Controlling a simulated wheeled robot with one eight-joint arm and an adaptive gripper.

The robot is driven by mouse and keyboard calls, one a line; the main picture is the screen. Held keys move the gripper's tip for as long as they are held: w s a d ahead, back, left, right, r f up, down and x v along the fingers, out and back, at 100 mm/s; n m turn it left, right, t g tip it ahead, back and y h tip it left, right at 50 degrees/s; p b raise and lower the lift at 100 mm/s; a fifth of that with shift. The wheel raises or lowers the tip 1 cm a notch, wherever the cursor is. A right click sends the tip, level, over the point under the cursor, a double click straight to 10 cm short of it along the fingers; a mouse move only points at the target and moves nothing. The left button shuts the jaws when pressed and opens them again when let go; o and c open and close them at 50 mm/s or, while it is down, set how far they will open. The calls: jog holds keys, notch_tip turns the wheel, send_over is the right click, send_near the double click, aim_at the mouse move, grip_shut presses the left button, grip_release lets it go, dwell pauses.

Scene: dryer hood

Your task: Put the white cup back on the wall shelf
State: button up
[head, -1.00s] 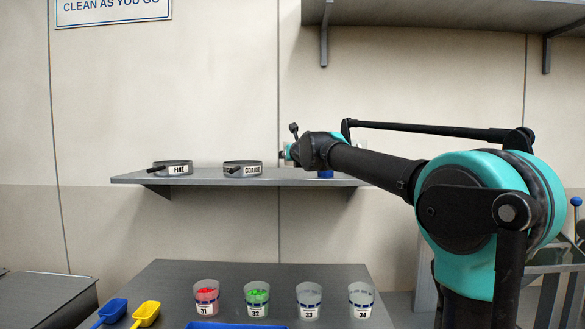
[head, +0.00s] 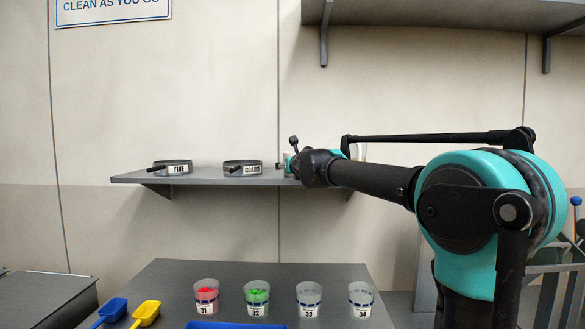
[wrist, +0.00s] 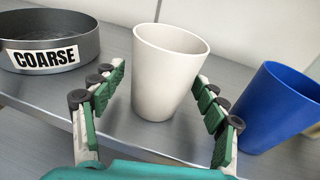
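In the wrist view the white cup (wrist: 168,78) stands upright on the grey wall shelf (wrist: 55,85). My gripper (wrist: 159,74) is open around it, one green-padded finger on each side. Narrow gaps show between the pads and the cup, most clearly near its base. In the head view my gripper (head: 288,165) is low over the right part of the wall shelf (head: 210,178). My wrist and forearm hide the white cup there.
A blue cup (wrist: 280,105) stands close to the right finger. The COARSE sieve (wrist: 45,40) is on the left, with the FINE sieve (head: 173,168) farther left. An upper shelf (head: 450,14) overhangs at right. Below, a table (head: 170,285) holds several clear cups and scoops.

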jog(key=shift+r, duration=0.1)
jog(key=v, duration=1.2)
